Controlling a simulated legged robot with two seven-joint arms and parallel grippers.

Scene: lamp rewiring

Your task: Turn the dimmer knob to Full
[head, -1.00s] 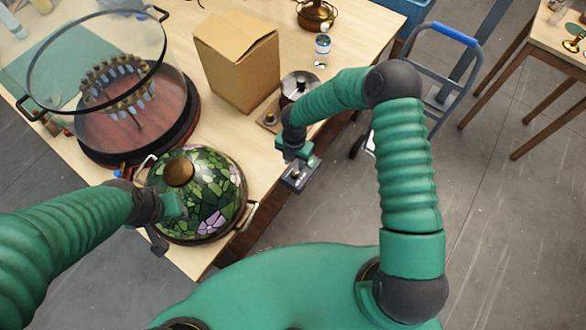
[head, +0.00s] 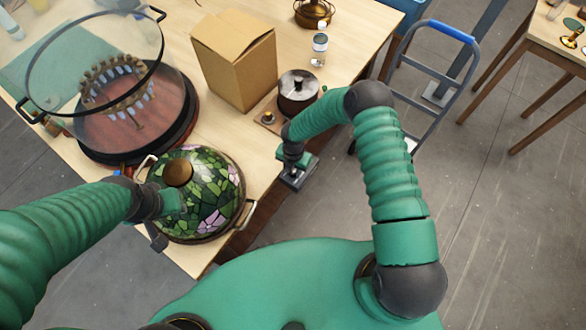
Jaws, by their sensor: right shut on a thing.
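My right gripper (head: 295,177) hangs just off the table's front edge, pointing down. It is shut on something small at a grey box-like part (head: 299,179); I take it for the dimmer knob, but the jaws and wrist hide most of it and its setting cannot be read. My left gripper (head: 160,235) is at the left side of a stained-glass dome (head: 205,195), low by its rim. Its fingers are partly hidden, so I cannot tell whether it is open.
A cardboard box (head: 235,70), a dark metal pot (head: 298,92) and a small brass-topped plate (head: 268,117) stand on the wooden table (head: 335,75). A hand truck (head: 425,85) stands on the floor right of the table.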

